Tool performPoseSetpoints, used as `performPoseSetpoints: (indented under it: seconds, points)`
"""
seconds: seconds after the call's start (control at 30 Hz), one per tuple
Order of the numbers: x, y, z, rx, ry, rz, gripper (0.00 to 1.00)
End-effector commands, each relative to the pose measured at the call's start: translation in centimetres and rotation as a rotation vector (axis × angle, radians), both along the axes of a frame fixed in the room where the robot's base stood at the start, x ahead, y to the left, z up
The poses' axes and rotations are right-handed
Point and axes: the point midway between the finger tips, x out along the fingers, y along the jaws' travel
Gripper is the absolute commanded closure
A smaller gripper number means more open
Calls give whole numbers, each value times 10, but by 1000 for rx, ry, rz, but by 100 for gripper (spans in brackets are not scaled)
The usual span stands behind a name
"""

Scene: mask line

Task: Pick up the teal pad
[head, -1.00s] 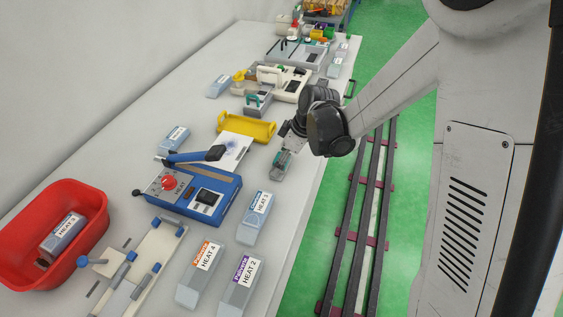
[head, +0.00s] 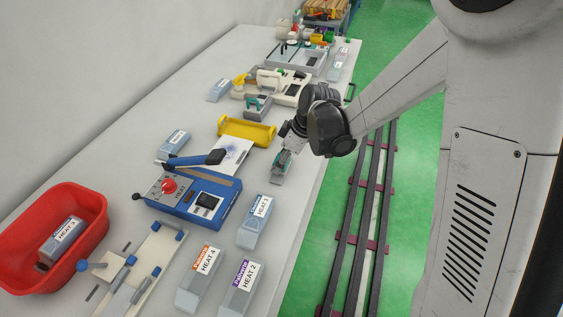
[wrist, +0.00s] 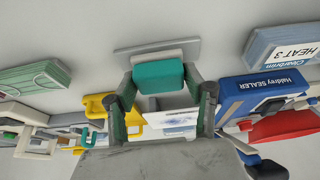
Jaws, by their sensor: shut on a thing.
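The teal pad (wrist: 160,76) is a small rounded block between my fingers in the wrist view. A pale block and a flat grey plate (wrist: 157,50) show just beyond it; I cannot tell whether the pad still touches them. My gripper (wrist: 161,88) is shut on the teal pad, one finger at each side. In the head view my gripper (head: 283,161) is low over the table near its right edge, with a bit of teal at the fingers and the grey plate (head: 277,179) below.
A yellow tray (head: 247,131), the blue sealer (head: 205,203) and the HEAT 3 box (head: 255,220) stand close by on the left and front. A grey holder with a teal handle (head: 258,103) stands behind. A red bin (head: 95,215) is at far left. The table edge is just right.

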Motion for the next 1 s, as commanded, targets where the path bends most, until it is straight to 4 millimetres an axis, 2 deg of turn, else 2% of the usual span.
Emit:
performPoseSetpoints:
  seconds: [0.17, 0.6, 0.8, 1.0]
  points:
    - [-1, 0, 29, 0, 0, 0, 83]
    - [-66, 59, 81, 0, -1, 4, 83]
    - [-81, 74, 94, 1, -1, 2, 83]
    - [-86, 79, 98, 0, 0, 1, 83]
